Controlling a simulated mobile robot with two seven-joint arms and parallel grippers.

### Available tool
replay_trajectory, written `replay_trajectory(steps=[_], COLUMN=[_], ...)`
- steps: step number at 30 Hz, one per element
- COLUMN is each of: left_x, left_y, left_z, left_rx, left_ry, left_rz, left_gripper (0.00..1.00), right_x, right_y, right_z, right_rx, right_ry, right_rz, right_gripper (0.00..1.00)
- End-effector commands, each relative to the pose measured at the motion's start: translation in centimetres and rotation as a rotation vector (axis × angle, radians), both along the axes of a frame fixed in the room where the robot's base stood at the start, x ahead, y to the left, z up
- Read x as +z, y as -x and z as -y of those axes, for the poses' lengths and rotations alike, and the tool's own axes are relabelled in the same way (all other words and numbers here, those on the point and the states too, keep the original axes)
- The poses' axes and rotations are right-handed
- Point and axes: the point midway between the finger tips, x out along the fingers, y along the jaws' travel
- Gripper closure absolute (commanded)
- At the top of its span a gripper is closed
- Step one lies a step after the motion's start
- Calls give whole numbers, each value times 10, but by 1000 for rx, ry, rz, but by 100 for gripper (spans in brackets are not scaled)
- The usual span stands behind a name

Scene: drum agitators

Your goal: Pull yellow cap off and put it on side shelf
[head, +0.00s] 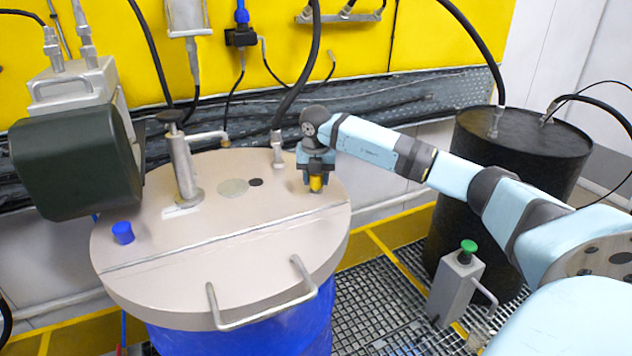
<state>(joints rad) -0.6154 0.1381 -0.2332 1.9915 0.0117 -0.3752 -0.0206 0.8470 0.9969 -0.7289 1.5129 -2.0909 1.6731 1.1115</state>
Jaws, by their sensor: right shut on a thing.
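The yellow cap (316,184) is at the right side of the drum's beige lid (200,270). My right gripper (316,178) reaches in from the right, points down and is shut on the yellow cap. The gripper hides the cap's upper part, and I cannot tell whether the cap still touches its seat on the lid. My left gripper is not in the head view. I cannot make out for certain which surface is the side shelf.
A blue cap (122,233) sits at the lid's left. A metal pump fitting (183,165), a hose (277,150) and a front handle (265,312) rise from the lid. A dark motor (78,165) stands left. A black drum (505,180) and a green-button post (458,275) stand right.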

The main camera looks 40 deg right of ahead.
Motion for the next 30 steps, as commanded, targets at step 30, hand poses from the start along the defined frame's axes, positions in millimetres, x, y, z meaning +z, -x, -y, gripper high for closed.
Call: replay_trajectory(steps=[30], left_x=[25], left_y=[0], left_z=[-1], left_rx=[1], left_ry=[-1], left_rz=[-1], left_gripper=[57], right_x=[42], right_y=[0], right_z=[0], right_rx=[0], right_ry=[1], right_rz=[-1], right_gripper=[87])
